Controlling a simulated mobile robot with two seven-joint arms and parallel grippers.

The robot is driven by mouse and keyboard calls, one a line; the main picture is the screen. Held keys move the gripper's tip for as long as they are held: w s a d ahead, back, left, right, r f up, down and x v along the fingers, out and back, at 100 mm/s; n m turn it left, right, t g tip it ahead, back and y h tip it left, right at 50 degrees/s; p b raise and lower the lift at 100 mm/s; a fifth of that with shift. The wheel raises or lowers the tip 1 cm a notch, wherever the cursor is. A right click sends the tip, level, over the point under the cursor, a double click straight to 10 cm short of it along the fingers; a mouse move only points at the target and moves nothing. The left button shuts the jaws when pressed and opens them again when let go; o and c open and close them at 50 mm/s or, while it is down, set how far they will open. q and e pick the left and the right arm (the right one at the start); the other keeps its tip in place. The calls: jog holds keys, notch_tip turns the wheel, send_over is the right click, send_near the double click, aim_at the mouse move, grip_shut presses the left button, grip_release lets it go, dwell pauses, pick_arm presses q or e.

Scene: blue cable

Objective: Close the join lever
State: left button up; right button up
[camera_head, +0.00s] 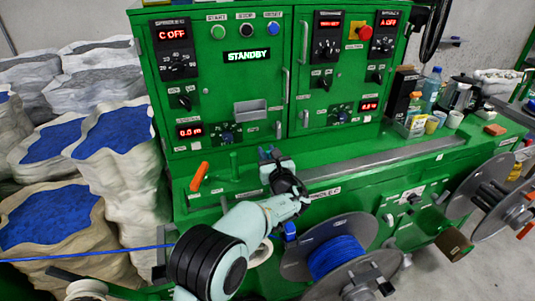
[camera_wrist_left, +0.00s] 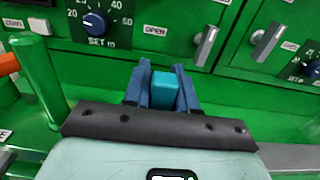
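The lever with the orange grip (camera_head: 199,177), which I take as the join lever, tilts up from the green ledge at the left of the machine. Its orange end also shows at the left edge of the left wrist view (camera_wrist_left: 8,63). A green post (camera_head: 234,165) stands just right of it. My left gripper (camera_head: 268,154) is right of the lever and post, above the ledge, touching neither. In the left wrist view its two blue fingers (camera_wrist_left: 165,82) stand apart, with a teal block between them that looks like part of the gripper. My right gripper is not in view.
The green control panel (camera_head: 255,100) rises behind the ledge. A blue cable (camera_head: 100,253) runs in from the left. A reel of blue cable (camera_head: 335,257) is below right of my arm. Bottles and cups (camera_head: 430,110) stand at the right. Sacks (camera_head: 120,135) fill the left.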

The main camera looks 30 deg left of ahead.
pick_arm(q)
grip_shut()
jog(key=b, duration=0.2)
jog(key=d+t+y+b, duration=0.1)
jog(key=b, duration=0.2)
jog(key=shift+s+f+y, duration=0.1)
jog(key=shift+s+y, duration=0.2)
jog(key=shift+s, duration=0.05)
jog(key=shift+s+d+r+t+y+b, duration=0.1)
jog(key=shift+r+t+y+b, duration=0.2)
jog(key=shift+b, duration=0.35)
jog(key=o, duration=0.7)
grip_release()
jog(key=shift+r, duration=0.1)
jog(key=v, duration=1.3)
jog(key=shift+s+d+b, duration=0.15)
jog(key=shift+d+b, duration=0.05)
jog(key=shift+b, duration=0.1)
